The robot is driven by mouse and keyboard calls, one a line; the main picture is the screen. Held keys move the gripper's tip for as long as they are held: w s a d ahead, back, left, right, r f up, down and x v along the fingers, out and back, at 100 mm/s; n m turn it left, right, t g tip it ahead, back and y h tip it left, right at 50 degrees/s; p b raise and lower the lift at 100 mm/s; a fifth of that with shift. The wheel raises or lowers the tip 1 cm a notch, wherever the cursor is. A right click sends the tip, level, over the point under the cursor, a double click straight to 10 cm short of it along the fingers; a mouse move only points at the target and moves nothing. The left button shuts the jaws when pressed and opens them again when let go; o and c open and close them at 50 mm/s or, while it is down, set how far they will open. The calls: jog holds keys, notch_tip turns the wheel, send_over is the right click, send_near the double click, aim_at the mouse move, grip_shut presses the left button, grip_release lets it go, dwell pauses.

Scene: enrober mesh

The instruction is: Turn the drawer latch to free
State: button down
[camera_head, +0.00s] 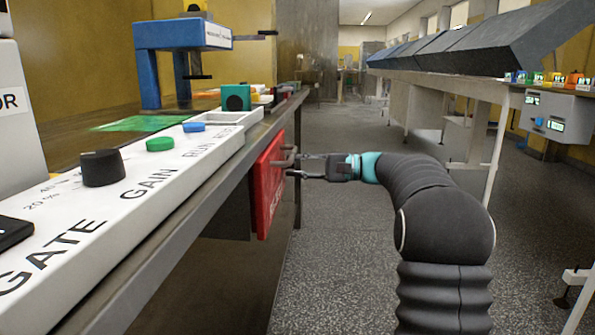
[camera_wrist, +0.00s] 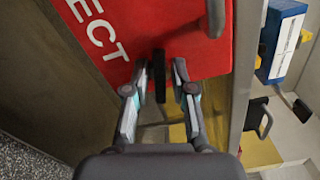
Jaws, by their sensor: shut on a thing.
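The red drawer front (camera_head: 266,187) is set in the side of the bench below the white panel. In the wrist view its red face (camera_wrist: 120,20) carries white letters ending in "ECT". A dark upright latch bar (camera_wrist: 160,76) stands out from that face. My gripper (camera_head: 297,165) reaches the drawer front from the right, and its fingers lie on either side of the latch bar, shut on it. A grey drawer handle (camera_wrist: 215,18) is at the upper right in the wrist view, apart from the fingers. The far end of the latch and its mounting are hidden.
The white panel (camera_head: 150,195) above carries a black knob (camera_head: 102,167), a green button (camera_head: 160,144) and a blue button (camera_head: 194,127). A blue stand (camera_head: 150,78) rises behind it. A long conveyor (camera_head: 450,80) runs at the right. The aisle floor (camera_head: 335,250) between is clear.

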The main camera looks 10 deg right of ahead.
jog(key=shift+f+n, duration=0.15)
jog(key=shift+n, duration=1.35)
jog(key=c, duration=1.2)
grip_release()
jog(key=v, duration=1.2)
